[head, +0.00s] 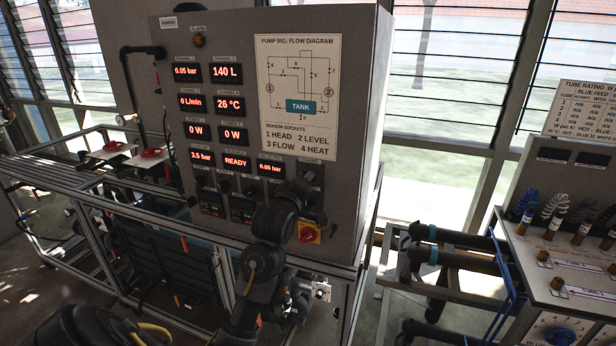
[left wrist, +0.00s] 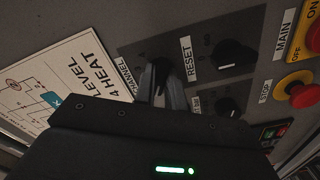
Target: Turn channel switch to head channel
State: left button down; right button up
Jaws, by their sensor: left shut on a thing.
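The channel switch (left wrist: 160,66) is a dark knob on the grey panel beside its CHANNEL label (left wrist: 124,78) in the left wrist view. My left gripper (left wrist: 162,88) is shut on it, a finger at each side. The fingers hide much of the knob and its scale, so I cannot tell which channel it points to. In the head view my left gripper (head: 301,188) is at the panel's lower right, under the CHANNEL label (head: 311,161), and covers the switch. The flow diagram sign (head: 298,95) lists 1 HEAD, 2 LEVEL, 3 FLOW, 4 HEAT. My right gripper is not in view.
A reset knob (left wrist: 234,56), another small knob (left wrist: 229,107), a red stop button (left wrist: 302,97) and a red main switch (left wrist: 314,38) sit close by. Lit red displays (head: 236,161) are above left. Pipes (head: 450,240) and a second bench (head: 570,255) stand right.

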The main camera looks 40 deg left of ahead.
pick_arm(q)
jog(key=c, duration=1.4)
grip_release()
jog(key=p+v, duration=0.3)
jog(key=v, duration=0.4)
jog(key=shift+s, duration=0.15)
jog(key=p+v, duration=0.5)
jog(key=v, duration=0.5)
jog(key=shift+s+d, duration=0.15)
jog(key=shift+s, duration=0.1)
